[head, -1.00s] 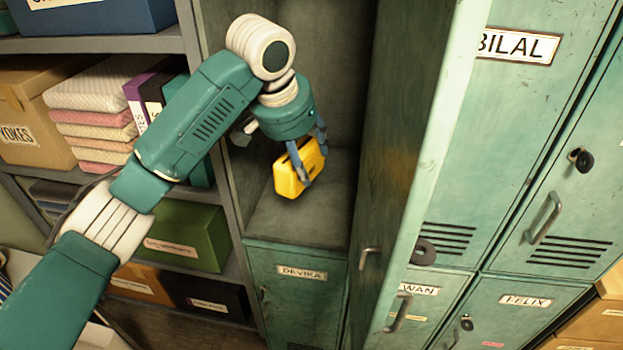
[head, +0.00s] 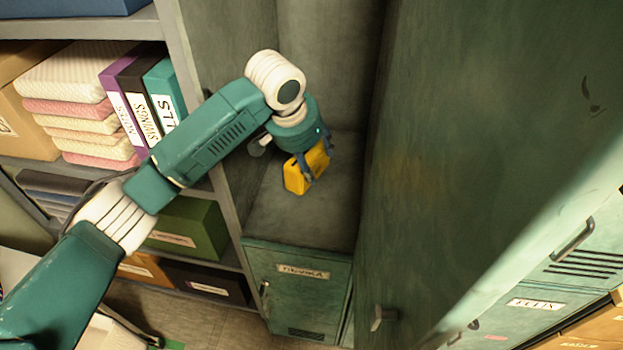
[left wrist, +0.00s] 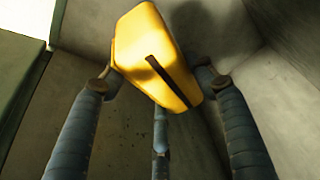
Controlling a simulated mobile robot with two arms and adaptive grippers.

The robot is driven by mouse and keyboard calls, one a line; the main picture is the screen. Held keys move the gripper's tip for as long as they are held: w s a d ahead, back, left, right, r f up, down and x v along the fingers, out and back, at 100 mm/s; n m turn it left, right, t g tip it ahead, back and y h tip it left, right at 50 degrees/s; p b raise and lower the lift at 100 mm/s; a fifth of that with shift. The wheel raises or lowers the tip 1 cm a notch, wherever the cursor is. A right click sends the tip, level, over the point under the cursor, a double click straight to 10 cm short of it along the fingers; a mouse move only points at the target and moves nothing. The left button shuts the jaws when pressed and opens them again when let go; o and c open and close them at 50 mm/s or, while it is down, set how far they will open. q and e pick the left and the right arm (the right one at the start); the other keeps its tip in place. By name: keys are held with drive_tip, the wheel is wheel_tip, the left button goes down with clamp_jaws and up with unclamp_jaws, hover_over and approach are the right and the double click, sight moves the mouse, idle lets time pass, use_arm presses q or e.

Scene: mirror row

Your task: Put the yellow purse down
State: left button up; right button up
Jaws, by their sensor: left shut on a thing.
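The yellow purse (head: 297,178) is a small boxy thing with a dark strip on one face. My left gripper (head: 309,168) is shut on it inside the open locker compartment above the door labelled DEVIKA. In the left wrist view the purse (left wrist: 150,55) sits between the blue-grey fingers of the gripper (left wrist: 158,85). The compartment floor (head: 305,220) is bare grey metal below and around the purse. I cannot tell whether the purse touches the floor. My right gripper is not in view.
The open locker door (head: 450,150) stands close on the right of the compartment. On the left, shelves hold folded cloths (head: 75,100), upright binders (head: 150,90) and a green box (head: 190,225). The shut DEVIKA door (head: 297,290) is below.

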use_arm(q)
wheel_tip(320, 180, down, 5)
drive_tip(key=shift+w+r+p, duration=0.1)
drive_tip(key=shift+r+p, duration=0.05)
drive_tip(key=shift+p, duration=0.2)
wheel_tip(320, 180, down, 4)
drive_tip(key=shift+r+p, duration=0.25)
drive_tip(key=shift+p, duration=0.1)
drive_tip(key=shift+f, duration=0.2)
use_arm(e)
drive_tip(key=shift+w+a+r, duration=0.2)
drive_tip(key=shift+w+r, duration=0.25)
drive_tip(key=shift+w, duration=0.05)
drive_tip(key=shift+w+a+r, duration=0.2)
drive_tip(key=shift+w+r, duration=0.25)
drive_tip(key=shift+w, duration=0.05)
use_arm(q)
drive_tip(key=shift+f, duration=0.1)
drive_tip(key=o, duration=1.2)
drive_tip(key=shift+c, duration=0.2)
drive_tip(key=shift+o, duration=0.4)
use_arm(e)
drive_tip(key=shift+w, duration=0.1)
